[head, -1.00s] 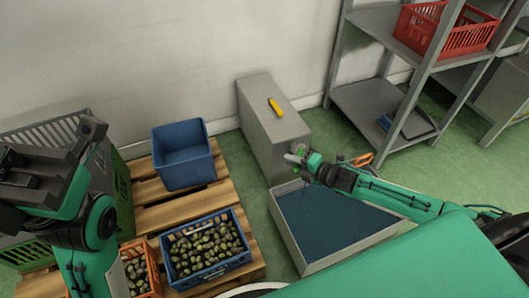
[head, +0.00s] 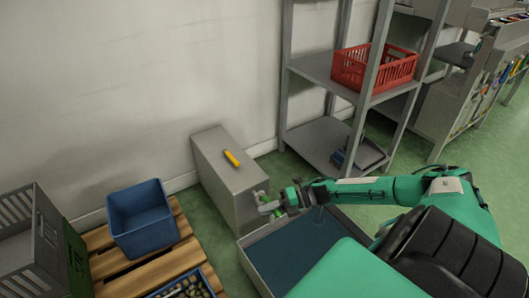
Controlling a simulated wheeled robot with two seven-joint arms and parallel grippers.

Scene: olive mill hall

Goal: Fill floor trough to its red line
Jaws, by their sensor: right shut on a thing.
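The floor trough (head: 249,262) is a grey rectangular basin on the green floor. Dark blue water (head: 290,252) spreads across it. My arm and body cover its right and near parts, and I see no red line. A grey box-shaped cabinet (head: 222,165) stands behind the trough, with a small green fitting, seemingly a tap handle (head: 261,195), at its front end. My right gripper (head: 266,205) is at that fitting, above the trough's back edge, and is shut on it. The grip itself is small and partly hidden. My left gripper is out of view.
A yellow object (head: 232,158) lies on the cabinet. Left is a wooden pallet (head: 185,255) with a blue crate (head: 140,217) and a crate of olives (head: 182,288). A grey shelf rack (head: 320,140) holding a red crate (head: 372,68) stands behind. Green floor is open at right.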

